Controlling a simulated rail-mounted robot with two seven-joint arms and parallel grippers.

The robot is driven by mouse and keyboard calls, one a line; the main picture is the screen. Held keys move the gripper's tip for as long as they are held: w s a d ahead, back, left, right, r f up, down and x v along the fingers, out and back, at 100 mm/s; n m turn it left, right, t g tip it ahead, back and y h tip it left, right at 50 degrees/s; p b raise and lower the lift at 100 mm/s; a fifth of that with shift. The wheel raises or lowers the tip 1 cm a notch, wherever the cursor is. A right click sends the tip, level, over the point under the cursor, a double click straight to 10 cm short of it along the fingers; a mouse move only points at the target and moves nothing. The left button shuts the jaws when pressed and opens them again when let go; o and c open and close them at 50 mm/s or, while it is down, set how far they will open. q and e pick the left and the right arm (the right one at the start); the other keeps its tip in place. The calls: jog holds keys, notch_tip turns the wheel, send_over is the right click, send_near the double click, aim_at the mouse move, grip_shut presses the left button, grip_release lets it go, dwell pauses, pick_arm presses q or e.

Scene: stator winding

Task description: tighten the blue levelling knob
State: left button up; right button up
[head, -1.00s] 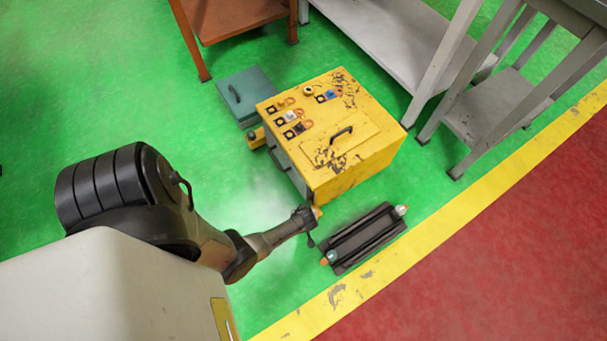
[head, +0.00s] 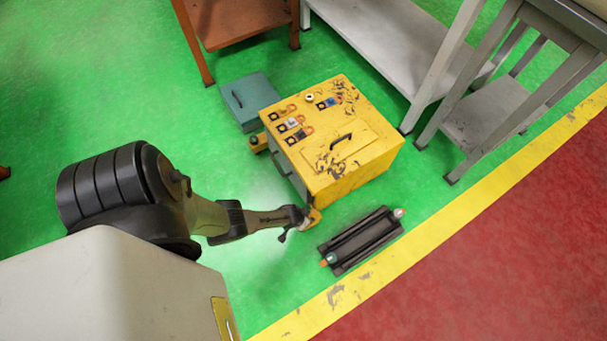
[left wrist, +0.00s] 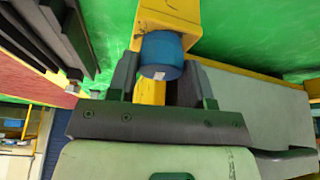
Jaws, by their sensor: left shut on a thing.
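The blue levelling knob (left wrist: 162,54) sits between the two dark fingers of my left gripper (left wrist: 160,82) in the left wrist view. The gripper is shut on the knob. A yellow bracket (left wrist: 168,14) adjoins the knob at the top of that view. In the head view my left gripper (head: 303,219) is at the near lower corner of the yellow cabinet (head: 345,185), low by the floor. The knob cannot be made out there. My right gripper is in neither view.
A dark slotted fixture (head: 360,240) lies on the green floor right of my left gripper. A teal box (head: 250,97) stands behind the cabinet. A brown table (head: 235,25) and grey tables (head: 400,45) stand at the back. Green floor is open at the left.

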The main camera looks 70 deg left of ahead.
pick_arm(q)
jog(key=m+h+b, duration=0.1)
jog(key=m, duration=0.2)
jog(key=shift+a+f, duration=0.1)
jog(key=shift+a, duration=0.05)
jog(key=m+h+b, duration=0.1)
jog(key=m+b, duration=0.1)
jog(key=shift+w+m+b, duration=0.1)
jog(key=shift+m+b, duration=0.3)
jog(key=m+h+b, duration=0.1)
jog(key=m, duration=0.1)
jog(key=shift+m+b, duration=0.3)
jog(key=m, duration=0.2)
jog(key=m+h, duration=0.1)
jog(key=shift+w+r+m+g, duration=0.1)
jog(key=shift+r+m+g, duration=0.1)
jog(key=shift+m+g, duration=0.2)
jog(key=m+g, duration=0.1)
jog(key=m, duration=0.1)
jog(key=m+h, duration=0.1)
jog(key=m, duration=0.2)
jog(key=shift+g, duration=0.4)
jog(key=shift+m+h, duration=0.3)
jog(key=shift+m, duration=0.2)
